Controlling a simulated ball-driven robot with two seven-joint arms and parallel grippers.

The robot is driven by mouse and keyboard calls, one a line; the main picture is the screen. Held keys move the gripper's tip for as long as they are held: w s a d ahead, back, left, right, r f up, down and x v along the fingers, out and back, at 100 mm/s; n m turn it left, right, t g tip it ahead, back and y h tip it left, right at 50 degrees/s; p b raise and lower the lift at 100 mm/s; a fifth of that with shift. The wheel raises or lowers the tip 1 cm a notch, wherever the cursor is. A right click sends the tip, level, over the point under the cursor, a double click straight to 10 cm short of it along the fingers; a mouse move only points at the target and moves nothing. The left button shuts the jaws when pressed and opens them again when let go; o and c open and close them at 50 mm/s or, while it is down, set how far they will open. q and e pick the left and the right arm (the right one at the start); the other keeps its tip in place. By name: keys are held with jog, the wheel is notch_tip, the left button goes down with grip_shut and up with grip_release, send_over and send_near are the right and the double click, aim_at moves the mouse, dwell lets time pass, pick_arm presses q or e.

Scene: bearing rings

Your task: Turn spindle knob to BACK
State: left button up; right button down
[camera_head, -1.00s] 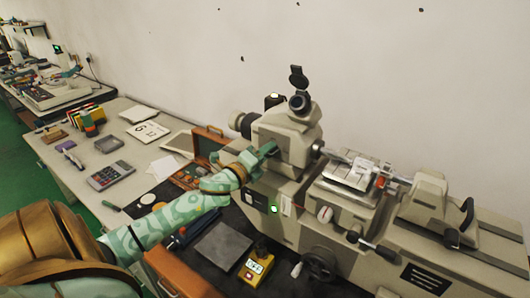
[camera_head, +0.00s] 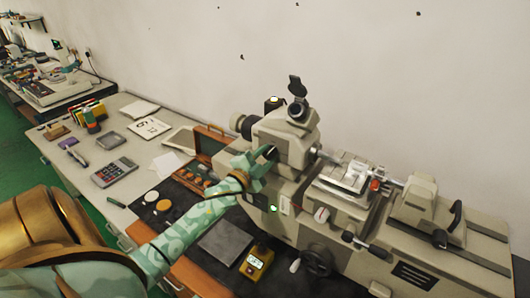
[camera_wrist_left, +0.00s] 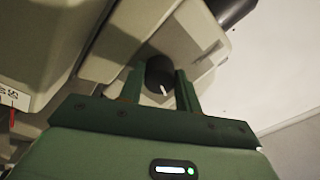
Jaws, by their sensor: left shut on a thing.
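The spindle knob (camera_wrist_left: 160,74) is a black round knob with a white pointer line, on the cream headstock of the machine. In the left wrist view it sits between the two green fingers of my left gripper (camera_wrist_left: 160,90), which is shut on it. The white line points down and slightly right in that view. In the head view my left gripper (camera_head: 262,160) reaches the front face of the headstock (camera_head: 290,133), and the fingers mostly hide the knob. My right gripper does not show.
The machine bed (camera_head: 450,248) runs to the right with a handwheel (camera_head: 317,260) at the front. A yellow gauge (camera_head: 257,262) and a grey plate (camera_head: 225,243) lie on the dark mat. A calculator (camera_head: 114,172) and an open wooden case (camera_head: 203,140) are left.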

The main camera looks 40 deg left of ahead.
pick_arm(q)
jog(key=n+p, duration=0.1)
jog(key=n, duration=0.2)
jog(key=shift+p, duration=0.4)
jog(key=shift+n+p, duration=0.5)
jog(key=shift+n, duration=0.6)
jog(key=shift+d+f+n, duration=0.1)
jog(key=shift+f+n, duration=0.05)
jog(key=shift+n, duration=0.15)
jog(key=o, duration=0.7)
jog(key=s, duration=0.5)
jog(key=s+d+b, duration=0.1)
jog(key=s, duration=0.5)
jog(key=s+f, duration=0.1)
jog(key=s, duration=0.4)
jog(key=shift+s+d, duration=0.15)
jog(key=shift+d, duration=0.2)
